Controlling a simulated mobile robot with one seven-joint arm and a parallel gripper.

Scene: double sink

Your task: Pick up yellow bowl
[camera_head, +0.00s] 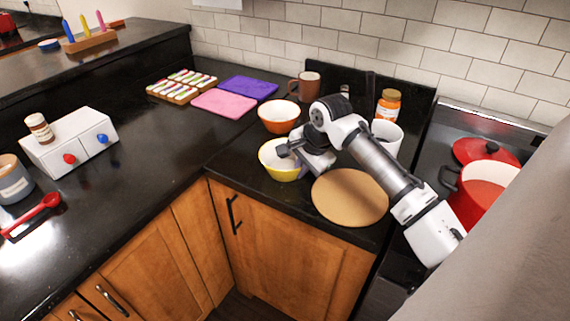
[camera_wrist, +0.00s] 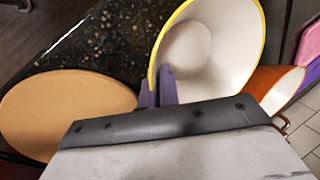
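The yellow bowl (camera_head: 277,172), yellow outside and white inside, is on or just above the black counter near its front edge; I cannot tell if it is lifted. In the wrist view the bowl (camera_wrist: 215,60) opens towards the camera. My gripper (camera_head: 287,151) is at its right side in the head view. In the wrist view my gripper's fingers (camera_wrist: 157,90) are close together, one inside the bowl and one outside, with the rim between them. They look shut on the rim, though the contact is partly hidden.
An orange bowl (camera_head: 279,116) stands just behind the yellow bowl. A round tan board (camera_head: 350,197) lies to the right. A red pot (camera_head: 478,195) is at right.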

